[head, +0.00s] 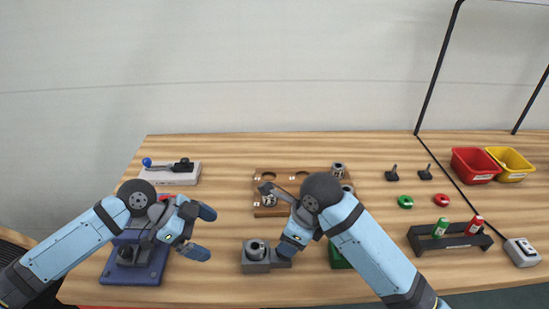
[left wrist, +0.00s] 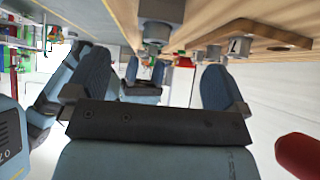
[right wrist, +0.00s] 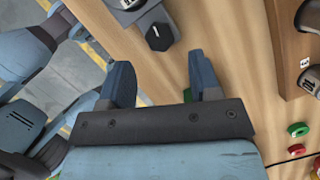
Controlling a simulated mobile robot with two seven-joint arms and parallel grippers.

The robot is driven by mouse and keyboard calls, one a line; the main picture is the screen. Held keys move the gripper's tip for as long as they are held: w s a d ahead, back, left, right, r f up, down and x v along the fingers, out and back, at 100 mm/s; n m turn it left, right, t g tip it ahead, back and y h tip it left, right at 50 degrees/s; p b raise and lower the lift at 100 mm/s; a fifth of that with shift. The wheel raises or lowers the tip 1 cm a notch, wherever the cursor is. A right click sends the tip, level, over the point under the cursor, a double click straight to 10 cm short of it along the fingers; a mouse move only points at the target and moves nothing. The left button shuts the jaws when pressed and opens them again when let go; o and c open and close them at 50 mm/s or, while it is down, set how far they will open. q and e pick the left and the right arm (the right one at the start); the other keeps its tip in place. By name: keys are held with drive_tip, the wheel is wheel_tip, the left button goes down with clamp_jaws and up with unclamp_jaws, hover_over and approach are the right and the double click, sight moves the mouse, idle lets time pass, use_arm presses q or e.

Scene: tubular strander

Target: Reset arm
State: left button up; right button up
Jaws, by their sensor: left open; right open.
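My left gripper (head: 203,232) is open and empty over the left part of the table, beside a blue fixture (head: 150,272) that my arm partly covers. Its two spread fingers show in the left wrist view (left wrist: 155,88), with nothing between them. My right gripper (head: 278,218) is open over the middle of the table, close to a grey block with a round metal part (head: 256,254). In the right wrist view its fingers (right wrist: 160,78) are apart and hold nothing. The right forearm hides part of the wooden rack and a green block (head: 338,258).
The wooden rack (head: 265,211) holds metal parts. A white device with a blue knob (head: 172,178) stands back left. To the right are red (head: 475,170) and yellow (head: 512,172) bins, a dark stand (head: 440,245) with green and red items, and a switch box (head: 522,252).

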use_arm(q)
drive_tip(key=shift+d+f, duration=0.1)
